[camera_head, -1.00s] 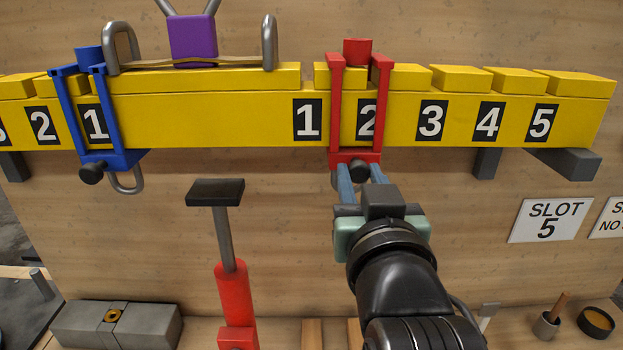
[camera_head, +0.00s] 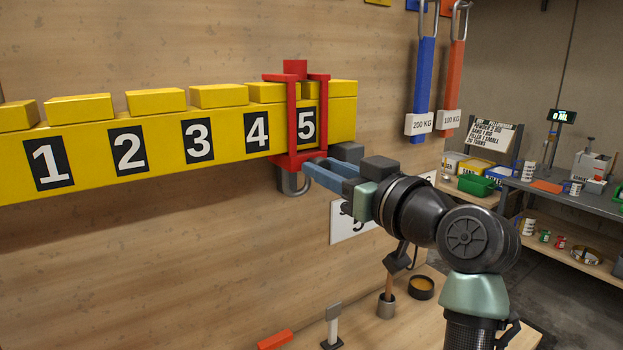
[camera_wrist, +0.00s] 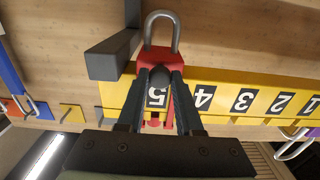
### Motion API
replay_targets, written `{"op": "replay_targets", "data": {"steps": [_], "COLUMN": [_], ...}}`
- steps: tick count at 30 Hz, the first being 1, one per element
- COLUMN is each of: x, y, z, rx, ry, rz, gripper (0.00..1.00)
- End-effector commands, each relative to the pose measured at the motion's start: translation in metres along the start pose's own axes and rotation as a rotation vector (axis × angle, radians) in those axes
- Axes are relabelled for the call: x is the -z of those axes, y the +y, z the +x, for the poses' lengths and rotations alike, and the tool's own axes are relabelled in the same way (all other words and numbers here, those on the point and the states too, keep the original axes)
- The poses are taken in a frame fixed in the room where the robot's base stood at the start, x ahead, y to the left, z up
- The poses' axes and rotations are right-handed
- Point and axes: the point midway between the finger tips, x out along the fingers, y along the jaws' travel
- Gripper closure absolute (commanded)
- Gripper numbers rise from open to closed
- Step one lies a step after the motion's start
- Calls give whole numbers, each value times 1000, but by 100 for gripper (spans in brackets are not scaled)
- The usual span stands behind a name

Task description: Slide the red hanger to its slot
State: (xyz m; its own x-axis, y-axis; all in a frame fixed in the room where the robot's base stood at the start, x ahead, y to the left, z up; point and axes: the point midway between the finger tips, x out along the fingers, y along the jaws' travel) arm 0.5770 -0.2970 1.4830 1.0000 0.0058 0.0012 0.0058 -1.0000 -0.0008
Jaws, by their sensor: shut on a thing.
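The red hanger (camera_head: 293,120) straddles the yellow beam (camera_head: 90,150) near its right end, its two posts on either side of the number 5 plate (camera_head: 306,126). A metal hook hangs below it. Whether the hanger's top is seated in the gap behind the 5 I cannot tell.
A grey bracket (camera_head: 347,152) sticks out under the beam's right end, close to my fingers. My arm partly covers a white sign (camera_head: 345,225) on the wall. A blue 200 KG bar (camera_head: 424,80) and an orange 100 KG bar (camera_head: 455,80) hang to the right.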

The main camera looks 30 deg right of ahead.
Motion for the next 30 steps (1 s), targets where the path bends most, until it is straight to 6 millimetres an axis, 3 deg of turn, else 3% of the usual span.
{"op": "replay_targets", "data": {"steps": [12,13,18,30], "x": [2,2,1,-1], "y": [7,8,7,6], "z": [-1,-1,-1,-10], "rx": [-14,-14,-13,-9], "ry": [4,4,3,2], "rz": [-1,-1,-1,0], "gripper": [100,64,36,36]}}
